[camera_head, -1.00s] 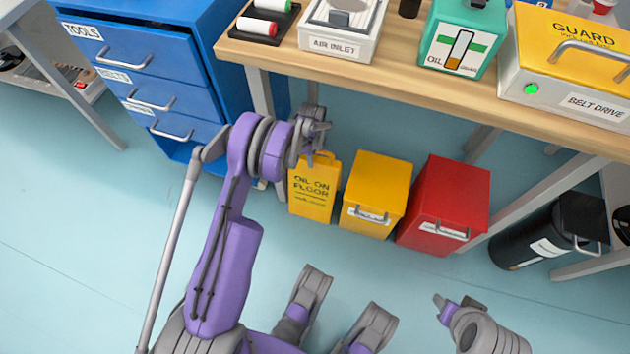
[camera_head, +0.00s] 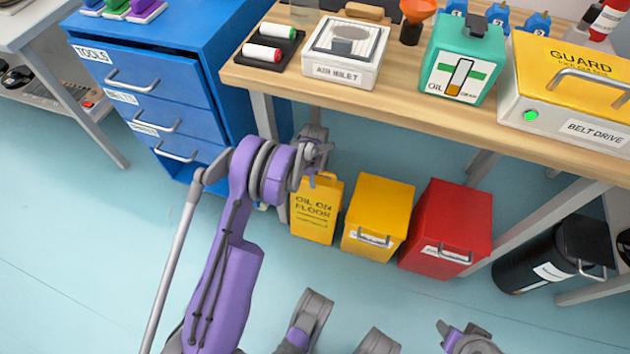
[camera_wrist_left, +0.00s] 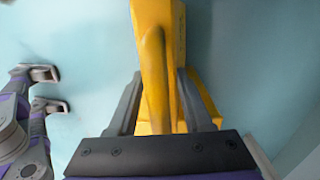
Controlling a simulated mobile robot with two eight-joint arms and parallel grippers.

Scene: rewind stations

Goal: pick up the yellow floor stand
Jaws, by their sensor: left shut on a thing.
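The yellow floor stand (camera_head: 316,213), lettered "OIL ON FLOOR", stands upright under the workbench, left of a yellow bin. My left gripper (camera_head: 313,172) is at its top. In the left wrist view the stand's yellow handle (camera_wrist_left: 154,75) runs between the two fingers of my left gripper (camera_wrist_left: 158,100), which is shut on it. The arm covers part of the stand's top in the head view.
A yellow bin (camera_head: 377,217) and a red bin (camera_head: 446,229) stand close to the right of the stand. The blue drawer cabinet (camera_head: 150,70) is to the left. The workbench top (camera_head: 400,105) overhangs behind. The floor (camera_head: 80,240) in front is clear.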

